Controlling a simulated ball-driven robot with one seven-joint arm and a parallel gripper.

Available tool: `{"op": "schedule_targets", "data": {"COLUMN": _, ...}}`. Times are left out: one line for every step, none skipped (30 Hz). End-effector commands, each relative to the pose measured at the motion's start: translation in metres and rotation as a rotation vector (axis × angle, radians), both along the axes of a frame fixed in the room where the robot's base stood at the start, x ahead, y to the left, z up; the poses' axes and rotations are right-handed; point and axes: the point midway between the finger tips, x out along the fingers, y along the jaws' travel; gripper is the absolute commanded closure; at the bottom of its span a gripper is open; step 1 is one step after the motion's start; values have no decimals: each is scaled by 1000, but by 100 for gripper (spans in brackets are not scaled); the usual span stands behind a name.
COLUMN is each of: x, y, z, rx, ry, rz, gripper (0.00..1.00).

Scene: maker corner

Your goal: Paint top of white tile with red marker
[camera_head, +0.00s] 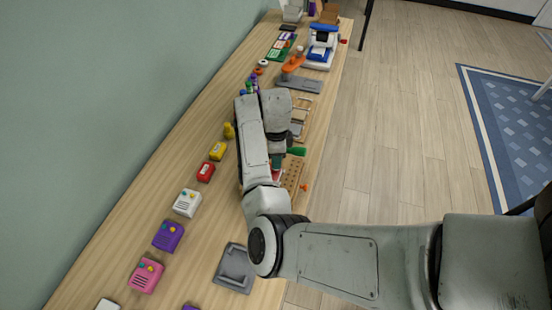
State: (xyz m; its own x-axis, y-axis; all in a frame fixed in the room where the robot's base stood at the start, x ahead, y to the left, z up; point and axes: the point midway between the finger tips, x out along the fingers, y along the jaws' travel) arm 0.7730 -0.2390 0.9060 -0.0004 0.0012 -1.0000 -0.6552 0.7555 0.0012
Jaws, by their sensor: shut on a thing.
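My arm reaches forward over the long wooden bench. My gripper (277,162) points down and is mostly hidden by my own arm. A small red piece (276,176) shows just below it, which fits the red marker held in the shut jaws, but its tip cannot be seen. I cannot pick out the white tile; the bench under the gripper is largely covered by my arm. A green piece (296,152) shows just right of the gripper, beside a tan holed block (292,175).
Small red (206,172), yellow (217,151), white (187,203), purple (168,236) and pink (146,275) boxes line the bench's left side. A grey tray (234,269) lies near. A blue-and-white machine (321,46) stands far back.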

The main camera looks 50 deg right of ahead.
Motion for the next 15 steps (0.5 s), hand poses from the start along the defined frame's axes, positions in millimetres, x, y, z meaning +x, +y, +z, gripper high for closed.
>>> {"op": "schedule_targets", "data": {"x": 2, "y": 1, "z": 0, "rx": 1, "ry": -1, "rz": 0, "gripper": 95}}
{"op": "schedule_targets", "data": {"x": 3, "y": 1, "z": -1, "rx": 1, "ry": -1, "rz": 1, "gripper": 95}}
{"op": "schedule_targets", "data": {"x": 4, "y": 2, "z": -1, "rx": 1, "ry": -1, "rz": 1, "gripper": 95}}
{"op": "schedule_targets", "data": {"x": 6, "y": 2, "z": -1, "rx": 1, "ry": -1, "rz": 1, "gripper": 95}}
{"op": "schedule_targets", "data": {"x": 7, "y": 3, "z": -1, "rx": 1, "ry": -1, "rz": 1, "gripper": 95}}
{"op": "schedule_targets", "data": {"x": 8, "y": 3, "z": -1, "rx": 1, "ry": -1, "rz": 1, "gripper": 95}}
{"op": "schedule_targets", "data": {"x": 9, "y": 4, "z": -1, "rx": 0, "ry": 0, "rz": 1, "gripper": 95}}
{"op": "schedule_targets", "data": {"x": 10, "y": 4, "z": -1, "rx": 0, "ry": 0, "rz": 1, "gripper": 95}}
{"op": "schedule_targets", "data": {"x": 11, "y": 4, "z": -1, "rx": 0, "ry": 0, "rz": 0, "gripper": 95}}
{"op": "schedule_targets", "data": {"x": 11, "y": 4, "z": -1, "rx": 0, "ry": 0, "rz": 0, "gripper": 95}}
{"op": "schedule_targets", "data": {"x": 11, "y": 4, "z": 0, "rx": 0, "ry": 0, "rz": 0, "gripper": 95}}
{"op": "schedule_targets", "data": {"x": 12, "y": 5, "z": 0, "rx": 0, "ry": 0, "rz": 0, "gripper": 95}}
{"op": "schedule_targets", "data": {"x": 12, "y": 5, "z": 0, "rx": 0, "ry": 0, "rz": 0, "gripper": 95}}
{"op": "schedule_targets", "data": {"x": 13, "y": 5, "z": -1, "rx": 0, "ry": 0, "rz": 0, "gripper": 95}}
{"op": "schedule_targets", "data": {"x": 14, "y": 6, "z": -1, "rx": 0, "ry": 0, "rz": 0, "gripper": 95}}
